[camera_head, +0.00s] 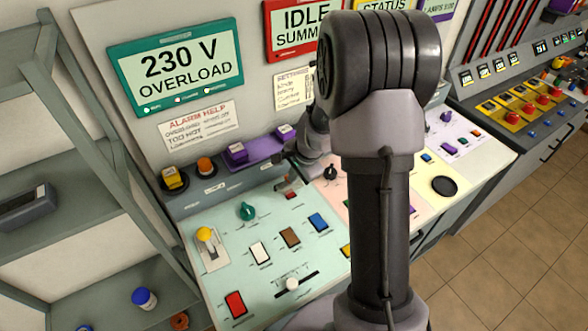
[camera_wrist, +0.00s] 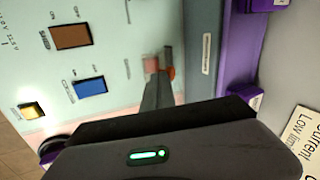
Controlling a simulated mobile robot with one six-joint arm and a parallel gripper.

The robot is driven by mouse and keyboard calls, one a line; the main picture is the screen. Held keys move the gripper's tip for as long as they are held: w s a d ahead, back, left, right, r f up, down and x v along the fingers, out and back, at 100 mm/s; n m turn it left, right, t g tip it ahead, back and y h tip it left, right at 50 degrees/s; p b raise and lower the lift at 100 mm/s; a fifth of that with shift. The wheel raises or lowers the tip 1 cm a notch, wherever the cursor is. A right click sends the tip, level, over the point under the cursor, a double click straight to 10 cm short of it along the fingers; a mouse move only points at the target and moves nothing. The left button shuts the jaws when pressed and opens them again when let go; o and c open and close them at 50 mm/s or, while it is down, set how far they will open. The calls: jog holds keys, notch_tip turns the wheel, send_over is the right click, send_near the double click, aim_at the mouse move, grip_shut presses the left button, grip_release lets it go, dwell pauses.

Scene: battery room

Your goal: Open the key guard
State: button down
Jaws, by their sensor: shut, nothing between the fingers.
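The key guard looks like a small reddish, see-through cover (camera_wrist: 151,64) on the pale green panel in the wrist view. In the head view a small reddish part (camera_head: 291,195) shows at the same place, near the panel's back edge. My gripper (camera_head: 287,177) is shut and empty, pointing down at that spot. In the wrist view my shut fingertips (camera_wrist: 166,54) are right beside the cover, with an orange-red piece (camera_wrist: 169,73) next to them. I cannot tell whether they touch. The fingers hide part of this area, and the guard's position is unclear.
A teal knob (camera_head: 247,211), a yellow-topped lever (camera_head: 205,235) and white, brown and blue (camera_head: 318,222) rockers share the panel. Purple blocks (camera_head: 237,153) stand on the ledge behind. My arm hides the panel's right part. A shelf rack (camera_head: 60,120) is at left.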

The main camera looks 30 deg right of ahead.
jog(key=p, duration=0.3)
jog(key=shift+w+r, duration=0.15)
jog(key=shift+r, duration=0.2)
jog(key=r+g+p, duration=0.1)
jog(key=p, duration=0.5)
jog(key=shift+w+a+r+p, duration=0.1)
jog(key=shift+w+p, duration=0.2)
jog(key=shift+w, duration=0.1)
jog(key=w+g+p, duration=0.1)
jog(key=p, duration=0.3)
jog(key=shift+r, duration=0.1)
jog(key=shift+w+f+p, duration=0.3)
jog(key=shift+w+p, duration=0.25)
jog(key=shift+w, duration=0.25)
jog(key=shift+w+f+b, duration=0.1)
jog(key=shift+w+b, duration=0.95)
jog(key=shift+w, duration=0.25)
jog(key=shift+w+a+f+b, duration=0.1)
jog(key=shift+w+b, duration=0.4)
jog(key=shift+w, duration=0.05)
